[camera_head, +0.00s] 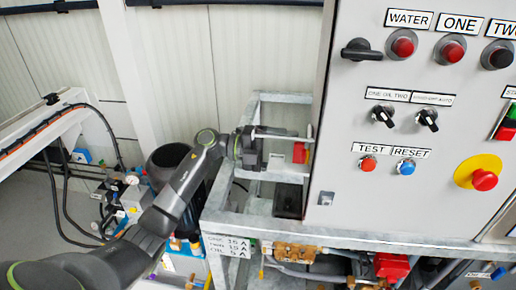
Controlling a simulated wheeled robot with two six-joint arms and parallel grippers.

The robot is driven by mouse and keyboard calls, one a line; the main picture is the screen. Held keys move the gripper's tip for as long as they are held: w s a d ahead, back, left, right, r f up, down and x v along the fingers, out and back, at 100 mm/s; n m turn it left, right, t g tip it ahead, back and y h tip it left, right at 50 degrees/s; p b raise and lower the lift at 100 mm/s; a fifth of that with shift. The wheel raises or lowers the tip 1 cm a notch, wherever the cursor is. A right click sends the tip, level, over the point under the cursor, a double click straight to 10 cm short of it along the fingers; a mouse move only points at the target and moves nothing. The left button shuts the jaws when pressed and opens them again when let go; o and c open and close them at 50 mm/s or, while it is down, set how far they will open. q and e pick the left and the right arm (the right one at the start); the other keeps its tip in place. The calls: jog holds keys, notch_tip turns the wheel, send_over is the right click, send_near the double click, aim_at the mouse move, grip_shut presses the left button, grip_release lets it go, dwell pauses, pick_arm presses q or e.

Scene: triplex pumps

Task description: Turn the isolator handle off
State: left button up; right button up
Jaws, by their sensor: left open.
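A small red part (300,152) shows at the left side of the grey control cabinet (340,150), and I cannot tell whether it is the isolator handle. A black handle (361,50) is on the upper left of the cabinet's front and points sideways. My left gripper (304,148) is open, with its fingers pointing right toward the cabinet's left side, close to the red part. I cannot tell whether they touch. My right gripper is out of view.
The cabinet front has WATER, ONE and TWO lamps, two black selector knobs (383,115), TEST and RESET buttons (405,167), and a red emergency stop (484,180) on yellow. A grey metal frame (225,215) runs below my left arm. Pipes and hoses lie under the cabinet.

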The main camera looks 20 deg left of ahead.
pick_arm(q)
jog(key=b+v, duration=0.6)
jog(key=v, duration=1)
jog(key=shift+a, duration=0.4)
jog(key=shift+s+a, duration=0.1)
